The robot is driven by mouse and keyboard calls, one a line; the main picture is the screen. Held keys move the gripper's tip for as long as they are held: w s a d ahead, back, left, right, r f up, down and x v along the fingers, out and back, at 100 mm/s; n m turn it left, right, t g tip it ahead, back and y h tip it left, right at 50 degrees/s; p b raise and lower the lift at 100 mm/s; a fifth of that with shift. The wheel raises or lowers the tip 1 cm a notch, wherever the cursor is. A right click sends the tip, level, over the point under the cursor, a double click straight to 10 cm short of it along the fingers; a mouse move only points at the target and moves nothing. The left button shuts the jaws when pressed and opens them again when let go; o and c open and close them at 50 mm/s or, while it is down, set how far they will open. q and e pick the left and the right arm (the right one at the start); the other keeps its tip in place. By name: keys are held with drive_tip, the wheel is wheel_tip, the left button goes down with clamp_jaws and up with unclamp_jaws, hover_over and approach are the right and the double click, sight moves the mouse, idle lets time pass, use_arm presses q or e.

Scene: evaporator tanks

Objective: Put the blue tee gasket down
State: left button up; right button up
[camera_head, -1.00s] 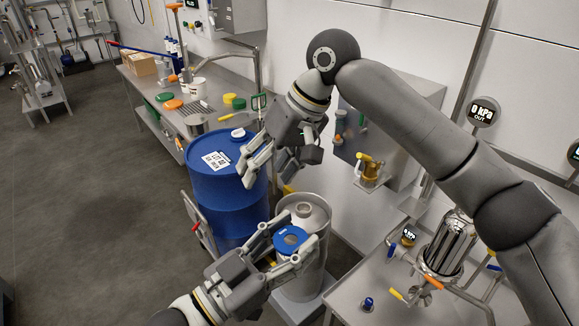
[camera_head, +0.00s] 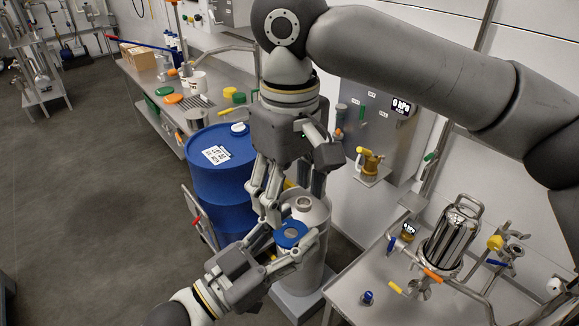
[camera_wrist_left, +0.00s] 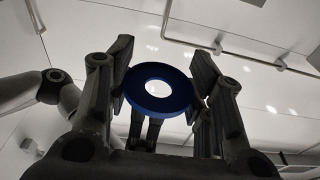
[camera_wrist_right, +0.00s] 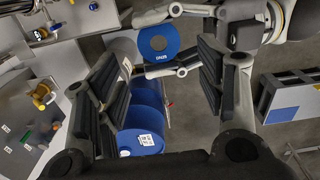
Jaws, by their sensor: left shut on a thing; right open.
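The blue tee gasket (camera_head: 290,229) is a flat blue ring with a round hole. My left gripper (camera_head: 288,244) is shut on it, holding it in front of the steel canister at the middle of the head view. In the left wrist view the gasket (camera_wrist_left: 181,97) sits between the left fingers.
A blue drum (camera_head: 220,180) stands just left of the grippers. A steel canister (camera_head: 316,215) stands behind them. A steel table (camera_head: 378,293) with a steel filter housing (camera_head: 452,243) is at the right.

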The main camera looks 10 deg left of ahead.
sight(290, 232)
wheel_tip(290, 232, down, 7)
idle(0.3)
drive_tip(key=shift+c, duration=0.5)
drive_tip(key=c, duration=0.7)
use_arm(q)
drive_tip(key=o, duration=1.1)
drive_tip(key=shift+c, duration=0.2)
use_arm(e)
drive_tip(key=shift+c, duration=0.6)
